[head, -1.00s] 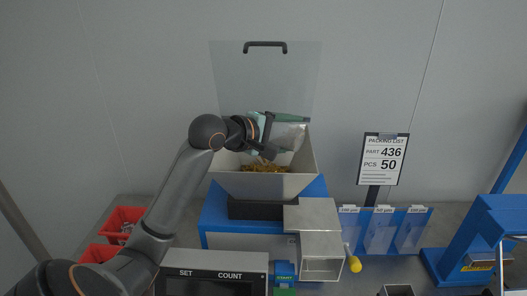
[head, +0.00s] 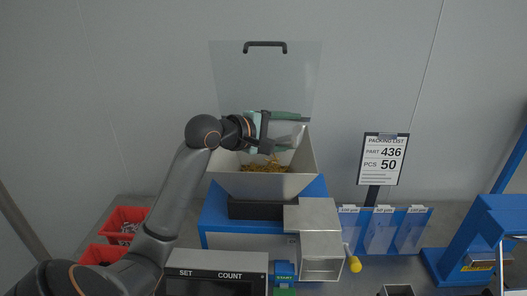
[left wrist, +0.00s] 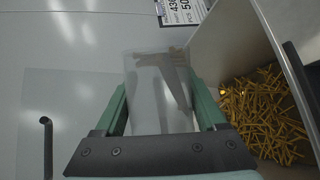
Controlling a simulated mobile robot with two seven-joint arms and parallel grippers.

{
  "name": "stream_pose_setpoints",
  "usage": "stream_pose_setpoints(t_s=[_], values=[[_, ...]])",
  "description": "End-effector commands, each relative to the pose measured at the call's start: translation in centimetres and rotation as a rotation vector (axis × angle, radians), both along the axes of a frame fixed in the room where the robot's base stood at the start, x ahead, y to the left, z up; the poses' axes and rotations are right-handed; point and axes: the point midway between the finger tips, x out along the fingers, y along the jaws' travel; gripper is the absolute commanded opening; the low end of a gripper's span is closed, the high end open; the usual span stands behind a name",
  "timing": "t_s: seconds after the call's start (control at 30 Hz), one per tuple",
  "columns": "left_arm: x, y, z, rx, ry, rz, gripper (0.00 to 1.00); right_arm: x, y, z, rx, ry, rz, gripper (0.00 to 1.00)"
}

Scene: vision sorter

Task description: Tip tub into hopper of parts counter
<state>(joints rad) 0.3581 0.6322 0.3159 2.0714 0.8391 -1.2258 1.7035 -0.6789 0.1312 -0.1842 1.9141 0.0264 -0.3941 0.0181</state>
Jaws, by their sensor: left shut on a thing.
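The hopper (head: 299,180) is a grey, flared, open bin on top of the blue parts counter (head: 222,212). Gold screw-like parts (head: 262,167) lie loose in the hopper; they also show at the right of the left wrist view (left wrist: 262,112). The tub's inside is hard to make out. My right gripper is not in view.
A clear lid (head: 265,80) with a black handle stands up behind the hopper. A display (head: 213,274) and a metal chute (head: 320,242) stand in front. Red bins (head: 127,214) are at the left. A packing list sign (head: 383,160) and blue bag rack (head: 411,215) are at the right.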

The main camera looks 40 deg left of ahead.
Motion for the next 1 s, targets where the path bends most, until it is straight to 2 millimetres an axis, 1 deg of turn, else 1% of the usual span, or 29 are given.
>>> stream_pose_setpoints(t_s=[1.0], values=[[-0.04,0.31,0.45,-0.112,-0.02,0.001,0.0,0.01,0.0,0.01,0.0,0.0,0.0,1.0]])
